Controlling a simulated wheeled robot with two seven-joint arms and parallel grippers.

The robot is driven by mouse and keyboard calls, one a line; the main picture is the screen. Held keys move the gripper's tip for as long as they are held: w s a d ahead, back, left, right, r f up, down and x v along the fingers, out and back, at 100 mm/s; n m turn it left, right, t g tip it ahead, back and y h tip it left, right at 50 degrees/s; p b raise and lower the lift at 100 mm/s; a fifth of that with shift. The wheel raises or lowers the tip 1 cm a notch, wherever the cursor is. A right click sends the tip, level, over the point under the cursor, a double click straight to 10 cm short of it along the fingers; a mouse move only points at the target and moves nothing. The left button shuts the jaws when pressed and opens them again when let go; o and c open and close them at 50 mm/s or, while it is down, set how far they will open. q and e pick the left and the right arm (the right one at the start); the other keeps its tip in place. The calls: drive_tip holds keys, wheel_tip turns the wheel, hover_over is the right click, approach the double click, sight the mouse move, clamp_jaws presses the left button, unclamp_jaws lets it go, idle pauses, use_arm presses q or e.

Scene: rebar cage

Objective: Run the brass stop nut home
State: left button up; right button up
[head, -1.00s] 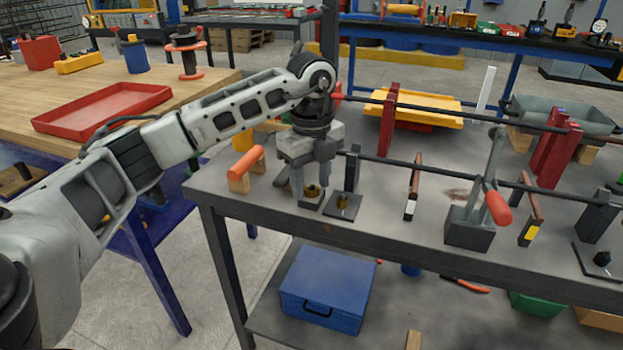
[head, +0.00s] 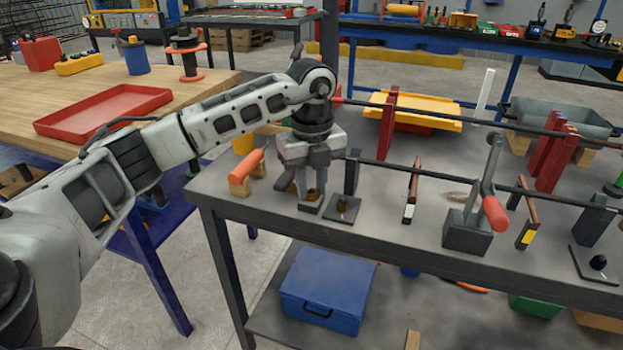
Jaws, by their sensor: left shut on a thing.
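The brass stop nut (head: 312,195) sits low between the fingers of my left gripper (head: 311,193), over a small dark block (head: 308,208) at the table's front left. The gripper points straight down and is shut on the nut. The fingers hide most of it, so I cannot tell how far down it sits. My right gripper is not in view.
A dark upright post (head: 351,172) stands close right of the gripper, with a long dark bar (head: 440,172) running right. An orange-handled tool (head: 246,166) lies to the left. A lever clamp (head: 467,232) with a red grip stands further right.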

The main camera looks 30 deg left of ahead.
use_arm(q)
drive_tip(key=m+p, duration=0.1)
drive_tip(key=m, duration=0.4)
drive_tip(key=shift+m, duration=0.3)
drive_tip(key=m+p, duration=0.1)
drive_tip(key=m, duration=1.1)
drive_tip(key=shift+m, duration=0.3)
drive_tip(key=m, duration=1.1)
drive_tip(key=shift+m+b, duration=0.3)
drive_tip(key=shift+m, duration=0.1)
drive_tip(key=m, duration=0.5)
drive_tip(key=m+b, duration=0.1)
drive_tip(key=m, duration=0.5)
drive_tip(key=shift+m, duration=0.4)
drive_tip(key=m, duration=0.5)
